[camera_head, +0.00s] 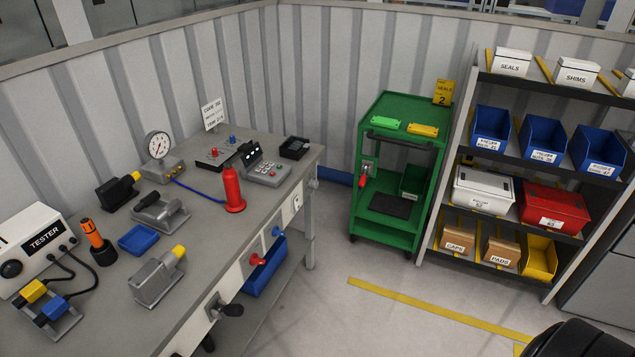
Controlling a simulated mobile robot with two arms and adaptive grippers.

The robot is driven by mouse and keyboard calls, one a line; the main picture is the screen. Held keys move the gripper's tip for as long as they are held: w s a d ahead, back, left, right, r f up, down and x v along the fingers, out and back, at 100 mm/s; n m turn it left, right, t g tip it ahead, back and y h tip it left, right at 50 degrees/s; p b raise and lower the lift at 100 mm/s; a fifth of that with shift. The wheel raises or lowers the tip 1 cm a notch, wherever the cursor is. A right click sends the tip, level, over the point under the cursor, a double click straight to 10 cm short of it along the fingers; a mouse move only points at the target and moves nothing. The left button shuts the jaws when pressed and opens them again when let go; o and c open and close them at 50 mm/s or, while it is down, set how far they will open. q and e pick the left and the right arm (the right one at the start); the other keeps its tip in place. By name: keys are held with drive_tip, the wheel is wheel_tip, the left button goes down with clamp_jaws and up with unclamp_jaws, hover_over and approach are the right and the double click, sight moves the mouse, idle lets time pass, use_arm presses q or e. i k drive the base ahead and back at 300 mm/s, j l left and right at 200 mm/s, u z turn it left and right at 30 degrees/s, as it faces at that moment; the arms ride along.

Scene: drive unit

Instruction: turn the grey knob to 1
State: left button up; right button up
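I cannot make out for certain which part is the grey knob or any number 1 beside a knob. A dark grey knob or handle (232,310) sticks out from a light plate (213,306) on the bench's front edge. The tester (38,245) at the left has a dark round knob (11,269).
The bench (207,262) also bears a red bottle (233,190), a gauge (158,146) and a keypad box (268,173). Red (257,260) and blue (277,232) handles stick out from its front. A green cart (383,225) and bin shelves stand right. The floor between is clear.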

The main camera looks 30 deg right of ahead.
sight(312, 184)
drive_tip(key=i+l+u, duration=0.1)
drive_tip(key=l, duration=0.5)
drive_tip(key=i+l, duration=0.2)
drive_tip(key=l, duration=0.4)
drive_tip(key=i+l+u, duration=0.15)
drive_tip(key=l, duration=0.5)
drive_tip(key=i+l, duration=0.1)
drive_tip(key=l, duration=0.5)
drive_tip(key=i+l+u, duration=0.15)
drive_tip(key=l, duration=0.5)
drive_tip(key=k+j, duration=0.05)
